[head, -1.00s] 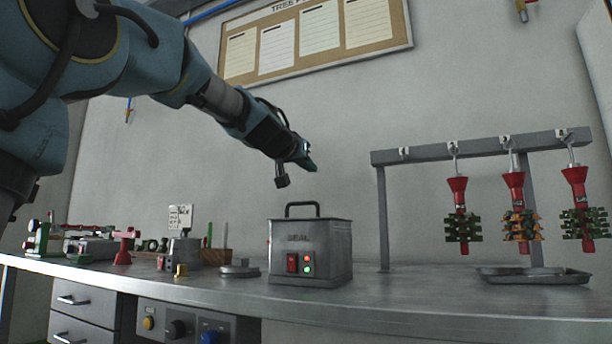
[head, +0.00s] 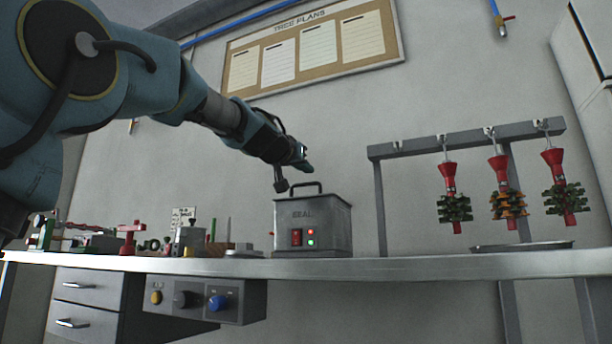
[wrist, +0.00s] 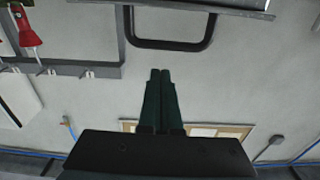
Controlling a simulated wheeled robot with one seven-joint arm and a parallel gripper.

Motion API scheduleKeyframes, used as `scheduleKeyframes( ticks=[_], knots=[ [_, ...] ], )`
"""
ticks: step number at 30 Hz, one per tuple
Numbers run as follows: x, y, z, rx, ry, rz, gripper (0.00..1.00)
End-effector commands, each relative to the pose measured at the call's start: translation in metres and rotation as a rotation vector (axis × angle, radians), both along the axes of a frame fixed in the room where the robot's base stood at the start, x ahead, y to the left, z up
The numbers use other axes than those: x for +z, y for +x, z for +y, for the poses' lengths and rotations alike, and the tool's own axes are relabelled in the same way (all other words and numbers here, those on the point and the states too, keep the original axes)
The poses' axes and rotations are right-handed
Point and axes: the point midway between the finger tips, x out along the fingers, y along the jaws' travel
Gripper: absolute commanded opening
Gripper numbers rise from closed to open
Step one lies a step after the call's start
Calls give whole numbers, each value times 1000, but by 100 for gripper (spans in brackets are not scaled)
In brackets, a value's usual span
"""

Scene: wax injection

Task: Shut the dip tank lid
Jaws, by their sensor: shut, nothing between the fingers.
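The dip tank (head: 340,229) is a grey metal box marked SEAL, with a red switch and lit lamps on its front. Its lid (head: 335,198) lies level across the top, with a black loop handle (head: 306,185) standing up from it. No gap under the lid shows in the head view. My gripper (head: 307,166) is just above the handle in that view, shut and empty. In the wrist view my shut fingers (wrist: 160,72) point toward the handle (wrist: 168,46), apart from it in the picture. The lid's edge (wrist: 200,5) shows at the top there.
A grey rack (head: 465,144) with red-topped wax trees hangs right of the tank, over a tray (head: 520,246). Small tools and a red stand (head: 130,238) fill the bench's left part. A control box (head: 205,300) hangs under the bench edge.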

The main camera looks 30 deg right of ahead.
Motion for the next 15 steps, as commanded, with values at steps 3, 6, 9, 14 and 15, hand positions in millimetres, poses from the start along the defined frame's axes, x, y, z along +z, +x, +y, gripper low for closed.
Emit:
scheduleKeyframes(
  ticks=[3,6,9,14,15],
  knots=[
    [-11,-1,1,-1,1,-1,0],
    [-17,-2,3,0,1,-1,0],
    [-23,-3,4,-1,0,0,0],
    [-31,-4,5,0,0,0,0],
    [-33,-5,5,0,0,0,0]
  ],
)
